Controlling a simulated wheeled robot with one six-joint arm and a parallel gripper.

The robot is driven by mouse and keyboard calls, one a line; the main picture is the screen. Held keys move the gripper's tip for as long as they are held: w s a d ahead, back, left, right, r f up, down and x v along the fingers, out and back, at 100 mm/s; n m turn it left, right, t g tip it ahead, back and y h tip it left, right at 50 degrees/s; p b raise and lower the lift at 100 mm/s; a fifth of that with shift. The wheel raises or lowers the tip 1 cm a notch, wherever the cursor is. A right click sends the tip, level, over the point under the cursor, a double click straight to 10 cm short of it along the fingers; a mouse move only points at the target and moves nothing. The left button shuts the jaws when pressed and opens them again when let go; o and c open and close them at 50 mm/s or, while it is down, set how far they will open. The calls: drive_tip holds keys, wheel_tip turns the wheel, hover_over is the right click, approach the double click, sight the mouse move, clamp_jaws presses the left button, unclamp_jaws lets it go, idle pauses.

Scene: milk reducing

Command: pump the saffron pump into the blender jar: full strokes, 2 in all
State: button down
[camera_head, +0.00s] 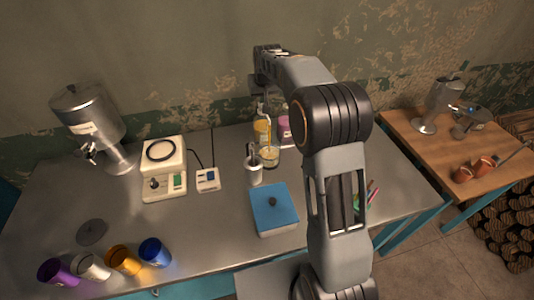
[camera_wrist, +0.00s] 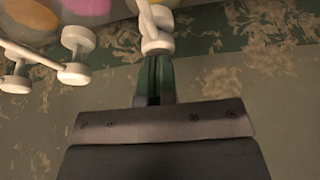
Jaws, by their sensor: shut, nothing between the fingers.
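The saffron pump, which I take to be the yellow bottle (camera_head: 261,129), stands at the back of the steel table, partly behind my arm. A clear glass vessel with pale yellow contents (camera_head: 269,158), probably the blender jar, stands just in front of it. My gripper (camera_wrist: 155,78) is shut and empty. In the wrist view its fingertips are at a white pump head (camera_wrist: 157,32), over a yellow top at the picture's edge; I cannot tell whether they touch. In the head view my gripper (camera_head: 266,108) is small, above the yellow bottle.
A pink container (camera_head: 284,128) stands right of the yellow bottle. A white cup with utensils (camera_head: 254,172) and a blue box (camera_head: 274,210) are in front. A white appliance (camera_head: 164,180) and a steel dispenser (camera_head: 95,125) stand left. Several coloured cups line the front left.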

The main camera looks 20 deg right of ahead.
idle(0.3)
drive_tip(key=shift+r+p, duration=1.4)
drive_tip(key=shift+r, duration=0.15)
drive_tip(key=shift+f, duration=0.25)
drive_tip(key=shift+f+b, duration=1.2)
drive_tip(key=shift+f, duration=0.25)
drive_tip(key=shift+r+p, duration=1.3)
drive_tip(key=shift+r, duration=0.3)
drive_tip(key=shift+r, duration=0.1)
wheel_tip(320, 180, up, 6)
drive_tip(key=p, duration=0.4)
drive_tip(key=shift+p, duration=0.4)
